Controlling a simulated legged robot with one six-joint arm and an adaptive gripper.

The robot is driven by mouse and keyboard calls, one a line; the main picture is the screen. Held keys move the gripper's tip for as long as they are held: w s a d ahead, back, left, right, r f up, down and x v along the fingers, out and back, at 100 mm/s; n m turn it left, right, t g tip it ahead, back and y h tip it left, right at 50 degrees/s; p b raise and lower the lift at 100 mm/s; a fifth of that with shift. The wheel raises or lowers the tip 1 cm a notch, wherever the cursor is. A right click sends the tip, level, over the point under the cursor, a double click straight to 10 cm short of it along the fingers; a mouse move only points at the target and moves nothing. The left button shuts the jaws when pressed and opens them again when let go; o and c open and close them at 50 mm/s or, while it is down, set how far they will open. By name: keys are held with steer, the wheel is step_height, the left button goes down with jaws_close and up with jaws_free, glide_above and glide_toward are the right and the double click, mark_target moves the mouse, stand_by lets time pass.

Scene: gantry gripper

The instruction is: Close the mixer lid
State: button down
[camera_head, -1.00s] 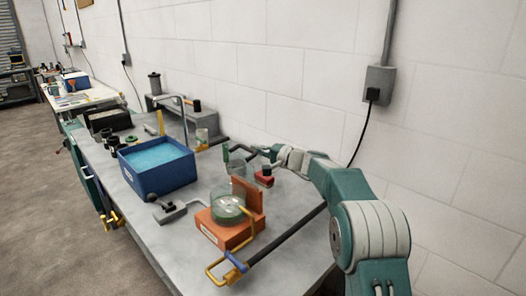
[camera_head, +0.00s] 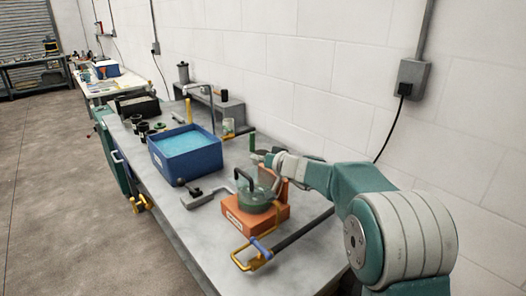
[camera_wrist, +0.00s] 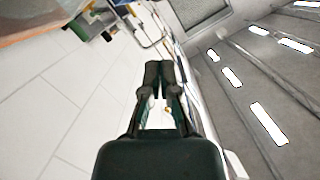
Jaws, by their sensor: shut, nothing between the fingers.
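The mixer has an orange base (camera_head: 252,219) near the front right of the grey bench. A clear bowl (camera_head: 253,205) with green contents sits on the base. An upright orange part stands at the bowl's right rear, partly behind my wrist. A dark arched shape shows over the bowl's left side; I cannot tell whether it belongs to the lid or to my gripper. The lid's exact angle is unclear. My arm reaches in from the right, its end just above and behind the bowl. In the wrist view my gripper (camera_wrist: 155,80) is shut and empty, its fingertips together.
A blue bin (camera_head: 187,164) with light-blue contents stands left of the mixer. A grey lever with a dark knob (camera_head: 196,193) lies between them. A yellow handle (camera_head: 250,262) is at the bench's front edge. The wall runs along the back.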

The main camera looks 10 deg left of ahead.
steer(key=shift+s+a+f+n+h, duration=0.2)
steer(key=shift+s+a+f+n, duration=0.25)
steer(key=shift+f+n, duration=0.15)
steer(key=shift+s+a+f+n+h, duration=0.2)
steer(key=shift+s+a+f+n, duration=0.2)
steer(key=shift+f+n, duration=0.15)
steer(key=shift+s+a+f, duration=0.2)
steer(key=shift+a+f, duration=0.05)
steer(key=shift+f, duration=0.35)
